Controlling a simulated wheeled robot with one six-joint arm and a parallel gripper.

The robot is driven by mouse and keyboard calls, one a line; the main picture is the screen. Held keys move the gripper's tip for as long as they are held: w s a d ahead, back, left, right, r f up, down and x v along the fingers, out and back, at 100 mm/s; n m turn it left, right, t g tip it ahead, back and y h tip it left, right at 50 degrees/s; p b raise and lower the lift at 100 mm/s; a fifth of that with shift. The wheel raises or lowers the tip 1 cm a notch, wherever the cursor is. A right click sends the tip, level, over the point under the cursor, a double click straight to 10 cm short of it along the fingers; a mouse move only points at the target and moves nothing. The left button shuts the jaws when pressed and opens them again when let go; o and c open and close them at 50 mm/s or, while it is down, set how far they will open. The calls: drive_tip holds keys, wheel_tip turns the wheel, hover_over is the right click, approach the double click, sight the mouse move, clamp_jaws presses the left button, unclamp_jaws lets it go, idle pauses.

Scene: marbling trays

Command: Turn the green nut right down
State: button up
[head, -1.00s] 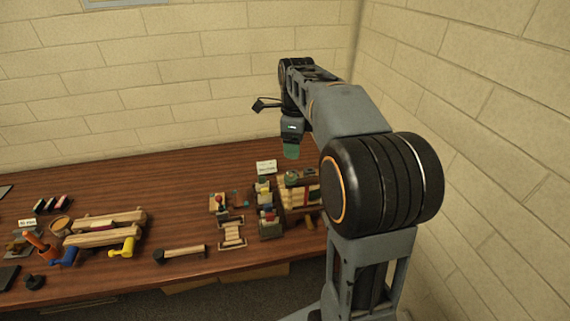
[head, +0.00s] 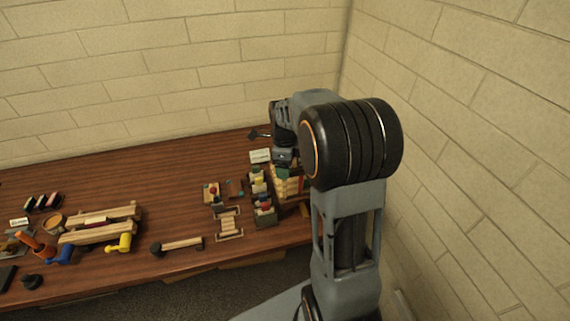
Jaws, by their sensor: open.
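My gripper (head: 283,173) is low at the right end of the table, just above a wooden block rack (head: 294,188). Its green-tipped fingers point down; it is open, seen small and partly screened by my own arm. I cannot pick out the green nut: the place under the gripper is hidden or too small to tell. A block stand with small coloured pieces (head: 264,213) is just left of and in front of the rack. Whether the fingers touch anything cannot be told.
A white card (head: 260,156) stands behind the rack. A small wooden frame (head: 229,224) and a mallet (head: 178,245) lie to the left. Wooden bars (head: 100,232) with a blue and a yellow handle are farther left. The back middle of the table (head: 150,180) is clear.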

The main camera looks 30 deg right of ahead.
drive_tip(key=shift+f, duration=0.4)
drive_tip(key=c, duration=0.9)
drive_tip(key=shift+n, duration=0.3)
